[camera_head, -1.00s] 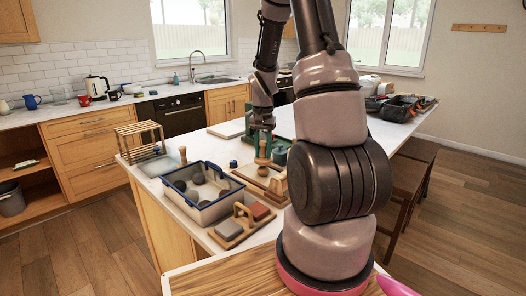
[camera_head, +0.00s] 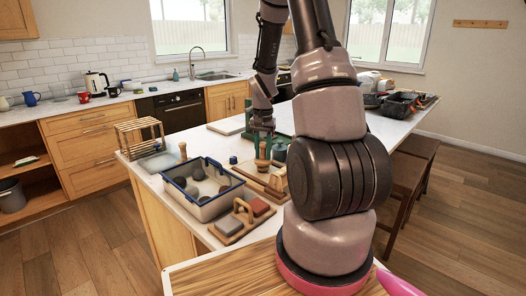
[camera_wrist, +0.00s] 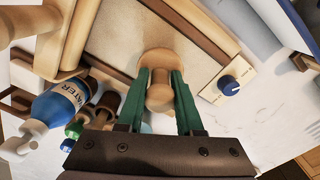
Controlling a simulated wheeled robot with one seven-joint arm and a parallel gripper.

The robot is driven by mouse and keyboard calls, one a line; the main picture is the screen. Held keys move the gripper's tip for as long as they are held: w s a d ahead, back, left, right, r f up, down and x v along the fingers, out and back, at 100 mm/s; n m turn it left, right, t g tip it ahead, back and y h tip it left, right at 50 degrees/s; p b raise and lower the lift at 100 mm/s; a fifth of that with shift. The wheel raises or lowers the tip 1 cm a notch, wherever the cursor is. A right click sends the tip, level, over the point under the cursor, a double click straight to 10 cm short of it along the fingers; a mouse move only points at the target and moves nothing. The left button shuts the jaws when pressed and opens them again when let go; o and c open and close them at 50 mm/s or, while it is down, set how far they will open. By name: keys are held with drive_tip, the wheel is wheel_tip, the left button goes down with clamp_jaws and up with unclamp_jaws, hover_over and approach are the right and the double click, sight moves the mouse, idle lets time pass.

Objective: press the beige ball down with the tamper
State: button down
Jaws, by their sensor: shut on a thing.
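My gripper (camera_head: 263,130) is shut on the wooden tamper (camera_head: 263,150), which also shows in the wrist view (camera_wrist: 160,97). The green fingers grip it on both sides in the wrist view (camera_wrist: 160,82). The tamper's wide round foot lies over a beige board with a wooden frame (camera_wrist: 128,35). I cannot make out the beige ball; it may be hidden under the foot. I cannot tell whether the foot touches anything.
A blue-rimmed bin (camera_head: 205,212) holds several dark lumps. The wrist view shows a water bottle (camera_wrist: 62,108) at left and a blue dial (camera_wrist: 230,85) at right. Bare counter (camera_wrist: 245,125) lies below the dial.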

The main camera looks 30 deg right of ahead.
idle(0.3)
drive_tip(key=shift+r, duration=0.9)
drive_tip(key=shift+f, duration=1)
drive_tip(key=shift+r, duration=0.9)
drive_tip(key=shift+f, duration=1.05)
drive_tip(key=shift+r, duration=0.1)
idle(0.3)
drive_tip(key=shift+r, duration=0.85)
